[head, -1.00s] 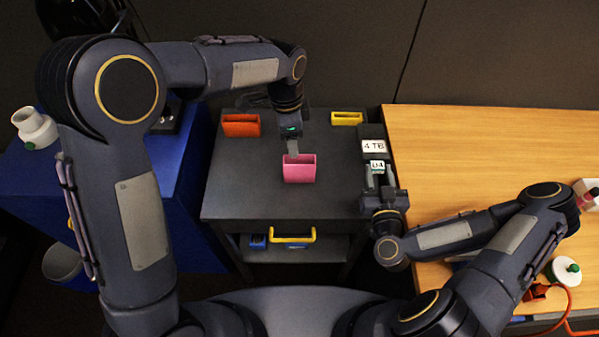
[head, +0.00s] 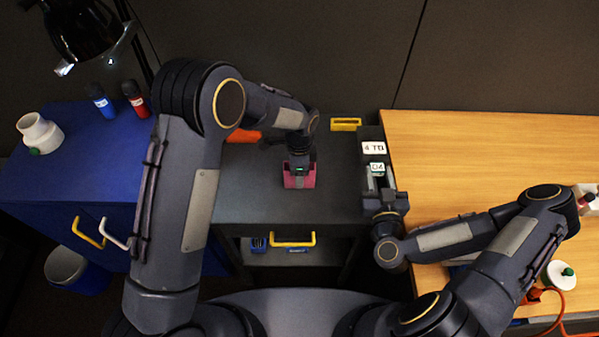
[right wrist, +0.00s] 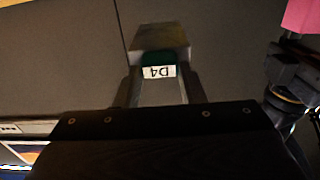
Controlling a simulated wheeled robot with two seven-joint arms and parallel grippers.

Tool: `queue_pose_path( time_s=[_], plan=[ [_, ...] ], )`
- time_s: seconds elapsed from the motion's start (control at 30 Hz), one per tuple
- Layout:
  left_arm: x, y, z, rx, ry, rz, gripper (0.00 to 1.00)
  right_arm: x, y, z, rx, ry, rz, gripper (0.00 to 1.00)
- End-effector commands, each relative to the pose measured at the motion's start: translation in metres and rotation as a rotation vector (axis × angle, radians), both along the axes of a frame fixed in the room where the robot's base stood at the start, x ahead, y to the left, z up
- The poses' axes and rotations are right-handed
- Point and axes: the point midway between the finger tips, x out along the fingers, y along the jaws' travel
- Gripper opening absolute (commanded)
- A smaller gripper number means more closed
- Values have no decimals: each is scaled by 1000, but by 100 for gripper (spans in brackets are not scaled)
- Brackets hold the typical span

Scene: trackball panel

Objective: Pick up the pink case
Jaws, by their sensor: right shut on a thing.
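The pink case (head: 289,182) stands on the dark grey cabinet top, in the middle of the head view. My left gripper (head: 299,172) is right over it and covers its middle and upper part. Its fingers are hidden, so I cannot tell whether they grip the case. A pink surface (right wrist: 301,14), likely the case, shows at the upper right of the right wrist view beside a dark arm part. My right gripper (head: 377,183) is shut on a small block labelled D4 (right wrist: 160,58), grey and dark green, at the cabinet's right side.
An orange case (head: 243,136), partly behind my left arm, and a yellow case (head: 346,124) stand at the back of the cabinet top (head: 340,195). A dark unit labelled 4 TB (head: 373,147) is at its right edge. A wooden table (head: 480,150) adjoins on the right.

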Motion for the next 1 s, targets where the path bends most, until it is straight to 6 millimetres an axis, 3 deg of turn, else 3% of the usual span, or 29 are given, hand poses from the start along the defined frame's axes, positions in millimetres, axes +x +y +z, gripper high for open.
queue_pose_path(
  time_s=[0.13,0.4,0.73,1.0],
  plan=[
    [0,-1,-16,0,1,-1,58,0,0,6,0,-1,0,12],
    [0,-1,-19,-2,-2,0,58,0,0,5,0,-1,0,12],
    [0,-1,-19,-1,-1,0,15,0,0,5,0,-1,0,12],
    [0,-1,-18,-2,-2,0,14,0,0,5,0,-1,0,12]
  ],
)
